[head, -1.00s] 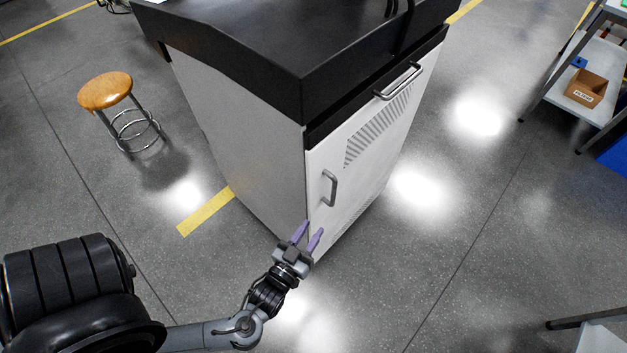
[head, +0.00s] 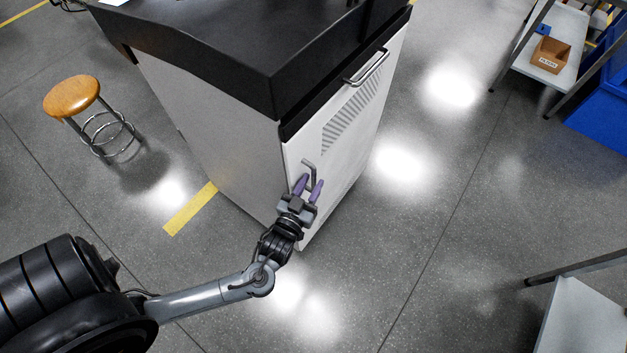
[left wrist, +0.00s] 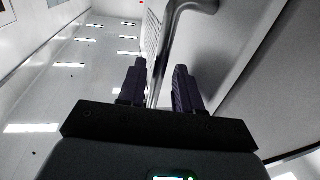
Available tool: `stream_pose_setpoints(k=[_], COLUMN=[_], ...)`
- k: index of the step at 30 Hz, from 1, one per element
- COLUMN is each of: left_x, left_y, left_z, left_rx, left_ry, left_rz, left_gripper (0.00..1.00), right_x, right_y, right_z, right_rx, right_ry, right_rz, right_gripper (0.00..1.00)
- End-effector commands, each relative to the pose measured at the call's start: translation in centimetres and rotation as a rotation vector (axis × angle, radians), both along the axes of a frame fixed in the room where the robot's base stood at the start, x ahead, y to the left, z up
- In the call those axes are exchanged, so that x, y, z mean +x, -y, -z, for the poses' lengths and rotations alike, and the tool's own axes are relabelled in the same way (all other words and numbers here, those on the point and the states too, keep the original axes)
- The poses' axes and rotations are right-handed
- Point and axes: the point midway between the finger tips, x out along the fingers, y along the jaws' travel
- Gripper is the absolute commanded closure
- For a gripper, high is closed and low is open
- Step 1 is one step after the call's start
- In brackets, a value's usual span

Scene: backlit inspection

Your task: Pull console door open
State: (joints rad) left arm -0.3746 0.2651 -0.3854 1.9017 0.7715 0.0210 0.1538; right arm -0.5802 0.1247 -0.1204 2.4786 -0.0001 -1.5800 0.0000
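The white console door (head: 345,165) is on the right face of the console (head: 215,140) and looks closed. A grey bar handle (head: 309,164) stands near the door's left edge. My left gripper (head: 309,184) is at this handle, its purple fingers pointing up along the door and covering the handle's lower part. In the left wrist view, the handle (left wrist: 172,40) runs between the two spread fingers (left wrist: 158,78), with a gap to the right finger. Contact with the left finger cannot be told. My right gripper is not in view.
A second bar handle (head: 367,67) sits higher on the console front. A wooden-topped stool (head: 72,96) stands at left. A shelf with a cardboard box (head: 551,55) and a blue bin (head: 605,115) are at right. The floor before the door is clear.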

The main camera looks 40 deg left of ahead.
Motion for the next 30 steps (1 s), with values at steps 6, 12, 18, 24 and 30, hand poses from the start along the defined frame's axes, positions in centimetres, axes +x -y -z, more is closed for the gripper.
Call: stream_pose_setpoints(k=[6, 12, 18, 24, 30], left_x=[1.6, 1.8, 1.8, 1.8, 1.8], left_y=[-0.5, -0.6, -0.6, -0.6, -0.6], left_z=[0.0, 0.0, 0.0, 0.0, 0.0], left_rx=[-0.001, 0.000, 0.000, 0.000, 0.000], left_ry=[0.001, 0.000, 0.000, 0.000, 0.000], left_rz=[0.001, 0.001, 0.001, 0.001, 0.001], left_gripper=[0.66, 0.66, 0.74, 1.00, 1.00], right_x=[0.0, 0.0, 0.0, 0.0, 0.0], right_y=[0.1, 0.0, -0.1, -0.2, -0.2], right_z=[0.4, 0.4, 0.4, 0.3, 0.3], right_rx=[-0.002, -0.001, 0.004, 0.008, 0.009], right_ry=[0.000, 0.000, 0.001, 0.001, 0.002], right_rz=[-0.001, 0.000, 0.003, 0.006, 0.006], right_gripper=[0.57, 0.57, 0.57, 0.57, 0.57])
